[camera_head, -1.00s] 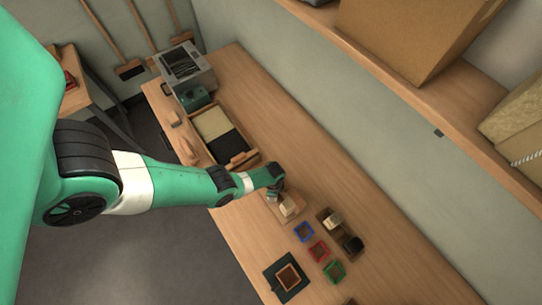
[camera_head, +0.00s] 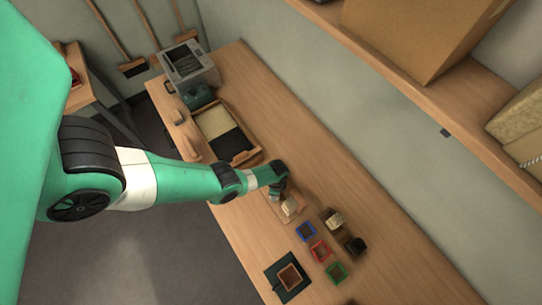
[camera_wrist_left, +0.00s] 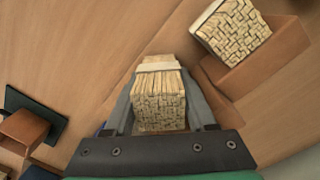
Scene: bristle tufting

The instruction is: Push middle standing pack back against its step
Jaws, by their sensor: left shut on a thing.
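A bundle of pale bristles with a white band, the held pack (camera_wrist_left: 160,105), sits between the fingers of my left gripper (camera_wrist_left: 162,82) in the left wrist view; the fingers are shut on it. A second pale, banded pack (camera_wrist_left: 238,34) stands beside a brown wooden holder (camera_wrist_left: 272,62) at the upper right, apart from the held one. In the head view my left gripper (camera_head: 279,194) is low over a small wooden board (camera_head: 300,212), with a pale pack (camera_head: 290,205) beside it. I cannot tell which pack that is. My right gripper is not in view.
Blue (camera_head: 306,231), red (camera_head: 320,251) and green (camera_head: 336,272) bins stand close by. A wooden tray (camera_head: 343,234) with pale and dark packs is to their right. A dark mat (camera_head: 272,271) carries a brown box.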

